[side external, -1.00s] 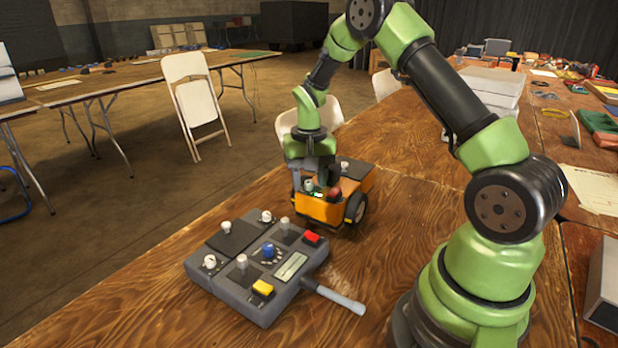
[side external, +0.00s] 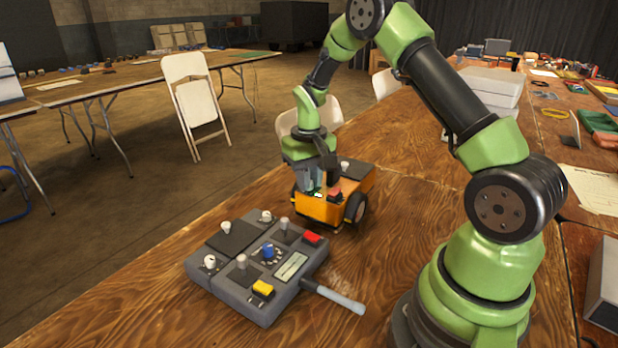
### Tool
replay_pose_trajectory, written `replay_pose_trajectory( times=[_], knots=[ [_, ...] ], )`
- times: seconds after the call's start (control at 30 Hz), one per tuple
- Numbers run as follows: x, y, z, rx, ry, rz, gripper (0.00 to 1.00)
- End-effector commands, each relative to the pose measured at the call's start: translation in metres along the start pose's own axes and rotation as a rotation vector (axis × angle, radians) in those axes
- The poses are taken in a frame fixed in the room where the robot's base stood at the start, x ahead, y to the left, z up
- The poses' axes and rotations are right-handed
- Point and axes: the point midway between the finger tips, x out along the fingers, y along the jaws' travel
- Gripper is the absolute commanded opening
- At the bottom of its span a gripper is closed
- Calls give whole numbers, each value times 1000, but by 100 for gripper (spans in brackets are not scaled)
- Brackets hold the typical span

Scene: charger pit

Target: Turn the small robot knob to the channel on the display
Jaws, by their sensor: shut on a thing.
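The small orange robot (side external: 318,209) with black wheels stands on the wooden table behind the grey control box. My gripper (side external: 317,188) points down over the front part of its top and is shut on its knob, which the fingers mostly hide. A red button (side external: 334,192) shows beside the fingers. A small greenish display (side external: 317,196) shows by the fingertips, but it is too small to read. The grey control box (side external: 222,279) lies nearer the camera, with a blue knob (side external: 268,251) and its own display (side external: 291,266), also unreadable here.
The control box carries a yellow button (side external: 263,288), a red button (side external: 313,238), several light knobs and an antenna (side external: 340,299) lying toward the right. White folding chairs (side external: 195,100) stand beyond the table. The table's left front area is clear.

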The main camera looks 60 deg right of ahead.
Motion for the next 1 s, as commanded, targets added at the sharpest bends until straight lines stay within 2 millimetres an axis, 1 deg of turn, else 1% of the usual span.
replay_pose_trajectory(
  times=[0.2,0.4,0.9,0.93,0.97,1.0],
  knots=[
    [0,0,0,-125,0,0,0],
    [0,0,0,-193,1,0,0],
    [0,0,0,-218,1,0,0],
    [0,0,0,-218,1,0,20],
    [0,0,0,-218,1,0,27],
    [0,0,0,-217,1,0,37]
  ],
)
